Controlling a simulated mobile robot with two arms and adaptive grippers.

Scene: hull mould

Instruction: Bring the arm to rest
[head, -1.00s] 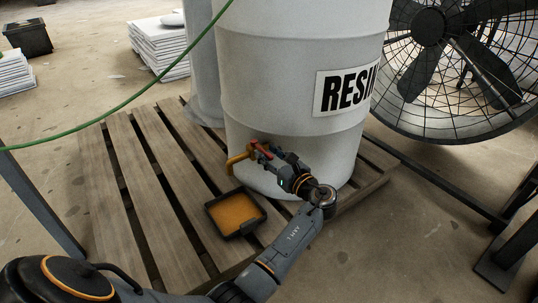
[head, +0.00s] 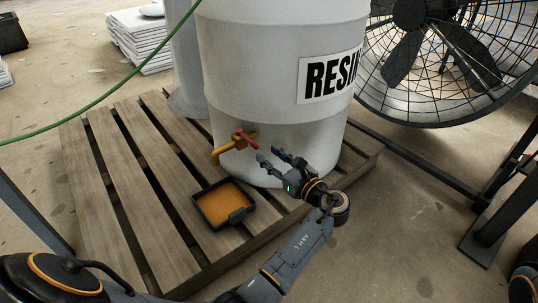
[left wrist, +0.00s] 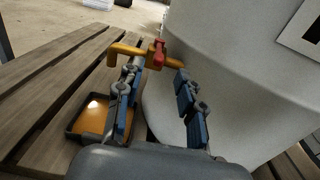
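My left gripper (head: 271,157) is open and empty, in front of the white resin drum (head: 270,60) and a little to the right of its tap. The orange tap (head: 222,153) with a red handle (head: 245,139) sticks out low on the drum. In the left wrist view the two fingers (left wrist: 156,78) stand apart, with the tap (left wrist: 126,50) just beyond the left finger and its red handle (left wrist: 159,54) between the fingertips, farther off. The gripper looks clear of the handle. My right gripper is not in view.
A black tray (head: 207,221) of amber liquid sits below the tap on the wooden pallet (head: 122,170). A large fan (head: 440,55) stands at right. A green hose (head: 110,98) crosses at upper left. Stacked white sheets (head: 138,38) lie behind.

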